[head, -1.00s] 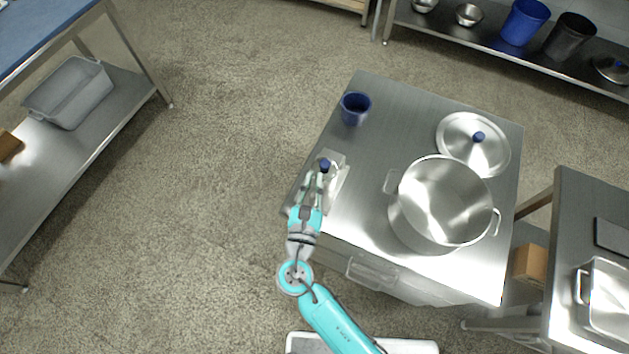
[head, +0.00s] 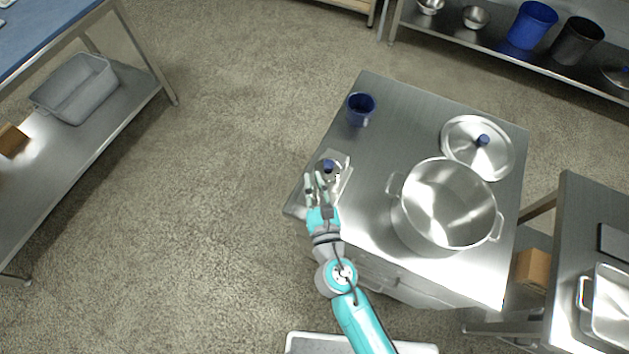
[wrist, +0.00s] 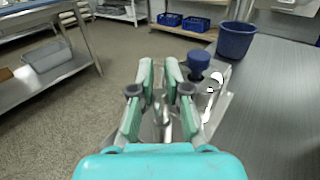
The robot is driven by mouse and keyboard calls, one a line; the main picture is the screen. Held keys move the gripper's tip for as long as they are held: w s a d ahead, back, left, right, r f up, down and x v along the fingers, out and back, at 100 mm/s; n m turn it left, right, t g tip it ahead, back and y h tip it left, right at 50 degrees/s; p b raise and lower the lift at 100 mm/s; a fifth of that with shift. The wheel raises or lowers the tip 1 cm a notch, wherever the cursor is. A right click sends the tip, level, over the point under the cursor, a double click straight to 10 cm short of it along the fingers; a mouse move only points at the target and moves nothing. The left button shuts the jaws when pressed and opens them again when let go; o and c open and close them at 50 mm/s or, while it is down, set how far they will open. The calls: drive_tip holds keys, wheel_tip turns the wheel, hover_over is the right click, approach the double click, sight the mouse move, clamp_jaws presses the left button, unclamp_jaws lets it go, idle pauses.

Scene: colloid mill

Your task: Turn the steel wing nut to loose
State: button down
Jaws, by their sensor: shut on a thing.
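My gripper (head: 316,180) reaches in from the front at the near left edge of the steel table (head: 400,110). It also shows in the wrist view (wrist: 160,78), its two green fingers a little apart with steel between them. It is shut on the steel wing nut (wrist: 162,112), which is mostly hidden by the fingers in both views. A small steel fixture with a plate (head: 341,184) sits at the table edge. Its dark blue knob (head: 328,166) stands just beyond the fingertips, and to their right in the wrist view (wrist: 198,62).
A blue cup (head: 361,108) stands at the table's far left. A large steel pot (head: 447,205) and a lid with a blue knob (head: 478,148) stand to the right. A shelf with a grey bin (head: 77,90) is at left. The floor between is clear.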

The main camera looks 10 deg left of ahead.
idle(0.4)
drive_tip(key=c, duration=1.4)
unclamp_jaws()
drive_tip(key=shift+o, duration=0.2)
drive_tip(key=v, duration=1.2)
drive_tip(key=shift+o, duration=0.3)
